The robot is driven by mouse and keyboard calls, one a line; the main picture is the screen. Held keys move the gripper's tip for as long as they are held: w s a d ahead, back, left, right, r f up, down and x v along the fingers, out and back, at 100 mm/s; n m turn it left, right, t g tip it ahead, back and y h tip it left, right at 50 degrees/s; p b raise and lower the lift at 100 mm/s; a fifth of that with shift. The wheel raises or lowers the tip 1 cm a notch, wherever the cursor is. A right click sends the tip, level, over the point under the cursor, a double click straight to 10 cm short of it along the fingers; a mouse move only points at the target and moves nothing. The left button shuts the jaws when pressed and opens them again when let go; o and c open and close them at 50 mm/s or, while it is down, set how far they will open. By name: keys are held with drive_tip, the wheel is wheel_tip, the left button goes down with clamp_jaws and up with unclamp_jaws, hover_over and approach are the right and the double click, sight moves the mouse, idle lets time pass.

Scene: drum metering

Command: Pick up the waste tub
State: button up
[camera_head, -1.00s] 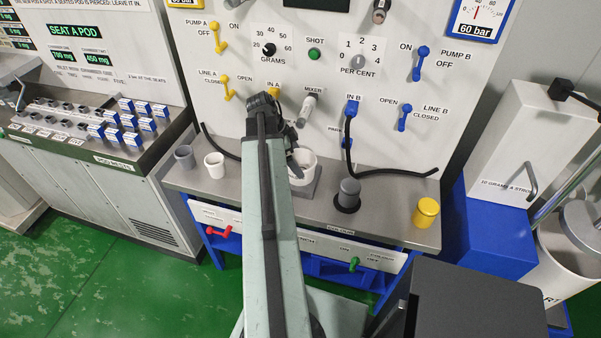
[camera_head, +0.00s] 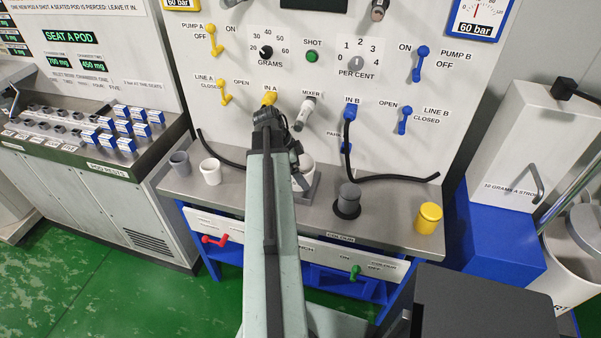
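No label marks a waste tub that I can read. On the grey bench (camera_head: 400,205) stand a grey cup (camera_head: 180,163) and a white cup (camera_head: 211,171) at the left. A white tub (camera_head: 307,168) on a grey stand below the mixer spout (camera_head: 305,113) is mostly hidden behind my arm. My gripper (camera_head: 298,178) is at the far end of my arm, in front of the panel and close to this tub in the picture. I cannot tell whether it touches anything, and its fingers are too hidden to read.
A dark grey cylinder (camera_head: 348,200) and a yellow canister (camera_head: 429,217) stand on the right of the bench. Black hoses lie behind, one from IN B (camera_head: 350,113). Several levers and knobs fill the panel. A pod rack (camera_head: 75,130) stands left.

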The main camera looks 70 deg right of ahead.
drive_tip(key=shift+r+p, duration=0.3)
drive_tip(key=shift+r, duration=0.15)
drive_tip(key=w+a, duration=0.2)
drive_tip(key=w, duration=0.3)
drive_tip(key=w+a, duration=0.3)
drive_tip(key=w, duration=0.3)
drive_tip(key=w+a, duration=0.2)
drive_tip(key=w, duration=0.3)
drive_tip(key=shift+w+a+r, duration=0.15)
drive_tip(key=shift+a+r, duration=0.05)
drive_tip(key=shift+a, duration=0.2)
